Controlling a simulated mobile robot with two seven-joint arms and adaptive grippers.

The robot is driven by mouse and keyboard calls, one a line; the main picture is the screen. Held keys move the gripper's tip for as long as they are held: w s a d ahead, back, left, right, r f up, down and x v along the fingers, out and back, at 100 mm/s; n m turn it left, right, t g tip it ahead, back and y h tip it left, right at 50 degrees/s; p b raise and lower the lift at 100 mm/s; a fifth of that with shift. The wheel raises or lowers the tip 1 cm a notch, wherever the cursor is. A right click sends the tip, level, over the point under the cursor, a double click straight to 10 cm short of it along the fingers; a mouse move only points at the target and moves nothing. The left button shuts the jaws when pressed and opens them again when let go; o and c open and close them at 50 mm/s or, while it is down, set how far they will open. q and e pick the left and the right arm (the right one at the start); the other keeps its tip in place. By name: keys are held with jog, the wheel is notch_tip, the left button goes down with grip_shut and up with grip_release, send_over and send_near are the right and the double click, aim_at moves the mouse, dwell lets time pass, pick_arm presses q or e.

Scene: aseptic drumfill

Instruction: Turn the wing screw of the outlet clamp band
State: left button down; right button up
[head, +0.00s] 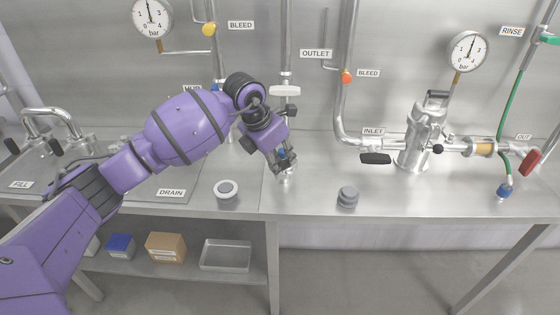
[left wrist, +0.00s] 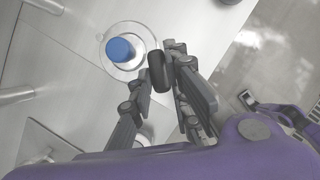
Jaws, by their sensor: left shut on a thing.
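The clamp band itself cannot be made out clearly; in the head view the gripper mostly hides the joint.
A grey ringed plug (head: 347,197) and a round white-topped piece (head: 226,190) stand on the steel worktop. The inlet filter housing (head: 418,140) is at the right. A white valve handle (head: 286,91) sits on the outlet pipe. The front worktop is mostly clear.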

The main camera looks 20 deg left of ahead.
pick_arm(q)
jog(key=shift+w+a+f+m+g+h+b, duration=0.15)
jog(key=shift+m+g+h+b, duration=0.25)
jog(key=shift+m, duration=0.6)
jog(key=shift+m+b, duration=0.7)
jog(key=shift+m, duration=0.5)
jog(key=shift+w+m+g+h+b, duration=0.15)
jog(key=shift+m+g+h+b, duration=0.4)
jog(key=shift+m, duration=0.65)
jog(key=shift+a+m+b, duration=0.1)
jog(key=shift+m+b, duration=0.2)
jog(key=shift+m, duration=0.1)
pick_arm(e)
jog(key=shift+g, duration=0.3)
jog(key=f, duration=0.1)
jog(key=s+f, duration=0.1)
jog(key=f, duration=0.2)
jog(key=shift+s+f, duration=0.2)
jog(key=shift+s, duration=0.1)
pick_arm(q)
jog(key=shift+g, duration=0.25)
pick_arm(e)
jog(key=shift+w, duration=0.15)
pick_arm(q)
jog(key=c, duration=1.9)
grip_release()
jog(key=shift+o, duration=1.3)
pick_arm(e)
jog(key=shift+f, duration=0.15)
